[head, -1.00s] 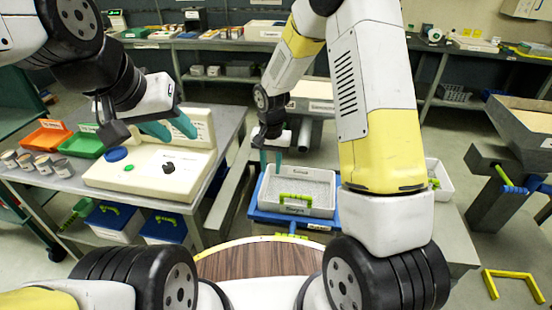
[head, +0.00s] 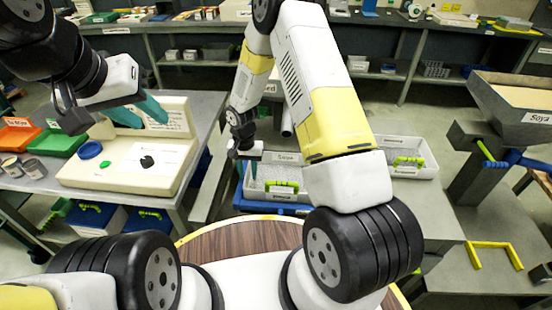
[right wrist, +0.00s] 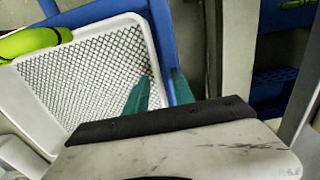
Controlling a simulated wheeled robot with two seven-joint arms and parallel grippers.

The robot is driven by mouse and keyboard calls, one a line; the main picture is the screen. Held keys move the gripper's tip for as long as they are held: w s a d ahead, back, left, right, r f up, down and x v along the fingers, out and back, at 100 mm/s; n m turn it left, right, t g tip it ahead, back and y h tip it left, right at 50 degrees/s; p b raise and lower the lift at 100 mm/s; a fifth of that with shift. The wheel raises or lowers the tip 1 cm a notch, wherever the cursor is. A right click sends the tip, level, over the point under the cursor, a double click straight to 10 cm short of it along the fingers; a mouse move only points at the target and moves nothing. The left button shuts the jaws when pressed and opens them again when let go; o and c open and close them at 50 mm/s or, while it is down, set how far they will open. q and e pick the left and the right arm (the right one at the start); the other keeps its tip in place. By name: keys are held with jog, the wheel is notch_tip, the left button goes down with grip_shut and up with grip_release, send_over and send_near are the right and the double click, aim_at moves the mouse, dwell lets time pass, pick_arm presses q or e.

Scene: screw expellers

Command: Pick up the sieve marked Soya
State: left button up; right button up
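A white mesh sieve (head: 270,172) sits on a blue frame near the centre of the head view. A label behind its mesh reads Soya; its front label, below a green handle (head: 283,185), is too small to read. My right gripper (head: 248,168) is at the sieve's left end. In the right wrist view its teal fingers (right wrist: 160,92) are apart, one over the mesh (right wrist: 85,75) and one outside the white rim; I cannot tell whether they touch it. My left gripper (head: 140,112) is open and empty above the cream board on the left table.
A second white sieve (head: 408,168) with a green handle stands to the right. A hopper (head: 515,105) labelled Soya stands at far right. The left table holds a cream board (head: 125,165), a green tray (head: 62,143) and cans. A round wooden top (head: 235,240) lies in front.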

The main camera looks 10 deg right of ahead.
grip_shut()
dwell(1.4)
